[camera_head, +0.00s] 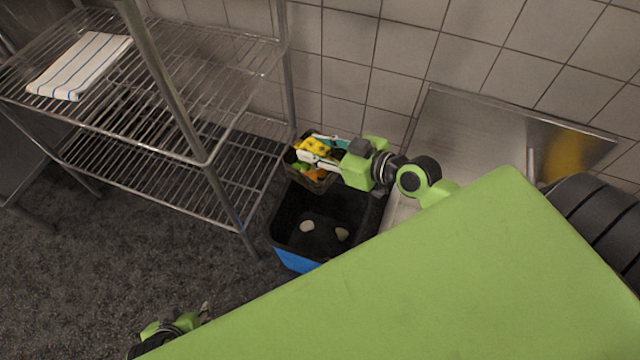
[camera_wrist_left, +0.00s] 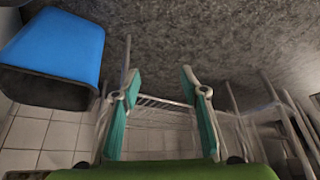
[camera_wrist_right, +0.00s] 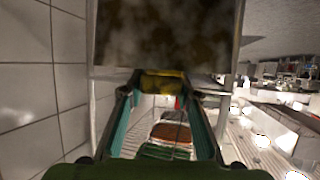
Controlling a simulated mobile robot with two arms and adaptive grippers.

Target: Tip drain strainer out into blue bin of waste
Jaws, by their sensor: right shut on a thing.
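The drain strainer (camera_head: 314,186) is a small dark box holding yellow, orange and green scraps (camera_head: 314,147). My right gripper (camera_head: 312,157) is shut on it, just above the back left rim of the bin. The strainer looks about level in the head view. In the right wrist view a stained brown surface (camera_wrist_right: 165,40), likely the strainer, fills the top between the fingers. The blue bin (camera_head: 294,261) stands on the floor, dark inside, with two pale lumps at its bottom. It also shows in the left wrist view (camera_wrist_left: 62,42). My left gripper (camera_wrist_left: 158,78) is open and empty.
A wire shelf rack (camera_head: 215,175) stands left of the bin, with a striped cloth (camera_head: 80,65) on top. A steel sink (camera_head: 480,130) is at the right along the tiled wall.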

